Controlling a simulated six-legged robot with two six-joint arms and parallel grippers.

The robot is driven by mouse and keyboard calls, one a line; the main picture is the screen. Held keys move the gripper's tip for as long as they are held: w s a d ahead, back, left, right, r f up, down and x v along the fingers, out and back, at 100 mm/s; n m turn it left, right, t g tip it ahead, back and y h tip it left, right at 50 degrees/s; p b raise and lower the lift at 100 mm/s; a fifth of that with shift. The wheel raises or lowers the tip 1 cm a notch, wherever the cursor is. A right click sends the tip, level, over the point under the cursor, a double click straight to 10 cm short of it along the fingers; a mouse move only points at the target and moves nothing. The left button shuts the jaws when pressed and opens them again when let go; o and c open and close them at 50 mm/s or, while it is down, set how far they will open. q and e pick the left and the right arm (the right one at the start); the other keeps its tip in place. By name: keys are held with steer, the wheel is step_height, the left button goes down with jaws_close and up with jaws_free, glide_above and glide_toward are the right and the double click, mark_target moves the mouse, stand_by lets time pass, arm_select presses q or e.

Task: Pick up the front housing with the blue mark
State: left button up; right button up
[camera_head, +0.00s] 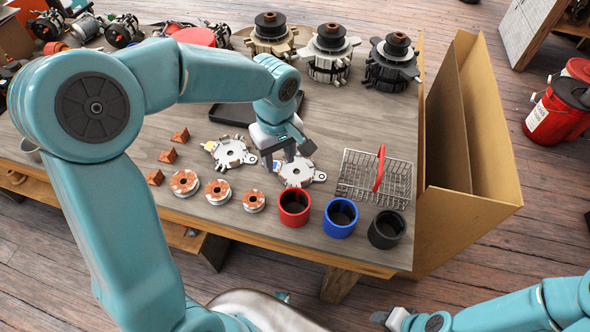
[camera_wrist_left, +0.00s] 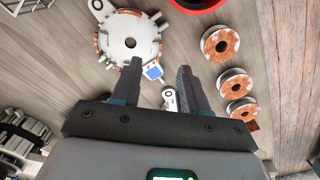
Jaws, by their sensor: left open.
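The front housing with the blue mark (camera_head: 299,173) is a pale, flat, lobed disc lying on the bench. In the left wrist view the same housing (camera_wrist_left: 112,40) lies beyond the fingertips, its blue mark (camera_wrist_left: 153,71) near the gap between them. My left gripper (camera_head: 284,156) is open, pointing down over the housing's upper left side. Its two dark fingers (camera_wrist_left: 159,67) hold nothing, and I cannot tell whether they touch the housing. A second similar housing (camera_head: 230,153) with a yellowish mark lies to the left. My right gripper (camera_head: 394,319) is at the bottom edge, partly cut off.
Red (camera_head: 294,208), blue (camera_head: 341,218) and black (camera_head: 386,230) cups stand along the front edge. A wire basket (camera_head: 373,180) with a red handle is at right. Several copper-wound rings (camera_head: 218,190) lie front left. Three alternator assemblies (camera_head: 330,53) stand behind. A cardboard box (camera_head: 485,180) adjoins the bench.

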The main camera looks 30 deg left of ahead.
mark_target(281, 175)
arm_select(q)
steer(key=f, duration=0.5)
steer(key=shift+w+f, duration=0.3)
steer(key=shift+w, duration=0.1)
steer(key=shift+s, duration=0.1)
jaws_close()
